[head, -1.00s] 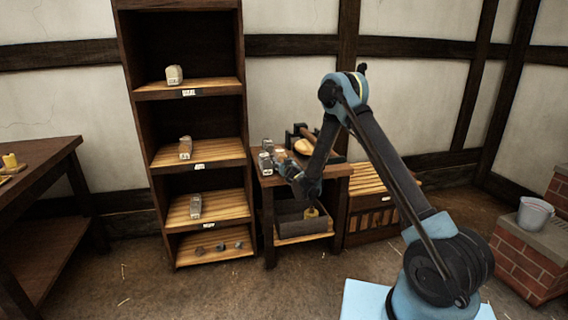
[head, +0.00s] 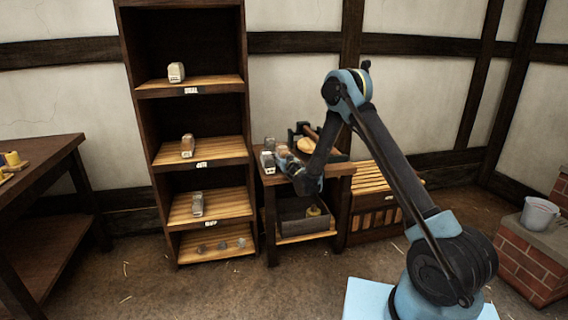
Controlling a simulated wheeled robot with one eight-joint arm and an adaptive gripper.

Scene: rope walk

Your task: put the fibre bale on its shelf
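The tall wooden shelf unit (head: 249,170) stands against the wall. Its upper three visible boards each carry one small greyish bale: top (head: 176,72), middle (head: 187,146) and lower (head: 197,204). The board labels are too small to read. Several small wrapped bales sit on the side table (head: 338,170), including a grey one (head: 268,161) and one behind it (head: 269,144). I cannot tell which is the fibre bale. My gripper (head: 284,153) is low over the table's left part, beside these bales, next to a brownish block. Its fingers are too small and hidden to tell open from shut.
A dark rack with a wooden-handled tool (head: 308,134) stands at the table's back. A grey bin (head: 295,217) is below. A slatted crate (head: 375,210) stands to the right, a bench (head: 40,150) at left, and a bucket (head: 539,213) on bricks at right. Floor before the shelf is clear.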

